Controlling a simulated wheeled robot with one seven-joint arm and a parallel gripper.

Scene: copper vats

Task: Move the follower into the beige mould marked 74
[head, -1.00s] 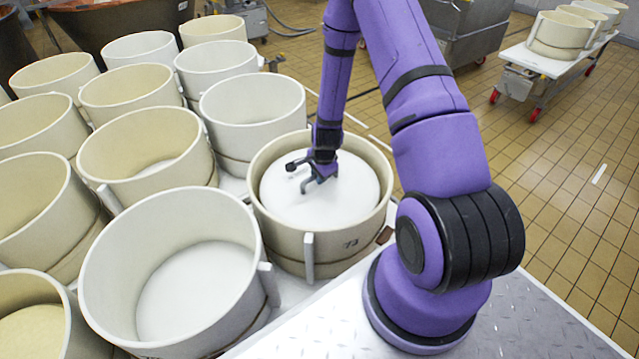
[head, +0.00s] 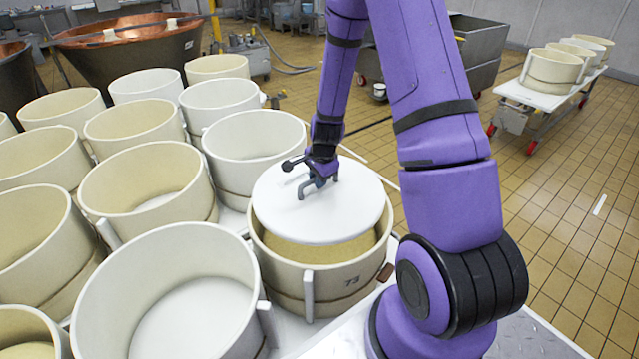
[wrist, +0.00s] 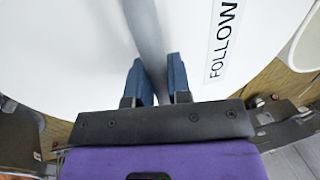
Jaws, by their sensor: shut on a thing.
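The follower (head: 345,215) is a round white disc with a bar handle. My gripper (head: 318,182) is shut on the handle and holds the disc raised, roughly level, over the beige mould marked 73 (head: 318,278). A yellowish inside shows below the disc. In the wrist view the blue fingers (wrist: 157,80) sit on both sides of the grey handle bar (wrist: 146,35), and the label on the follower (wrist: 80,60) reads "FOLLOW". I cannot read the mark 74 on any mould.
A whitish open mould (head: 185,300) stands at the front, left of the mould marked 73. Several other beige and white moulds fill the table on the left. A copper vat (head: 125,48) stands behind. A cart with moulds (head: 540,97) is at the right, on open tiled floor.

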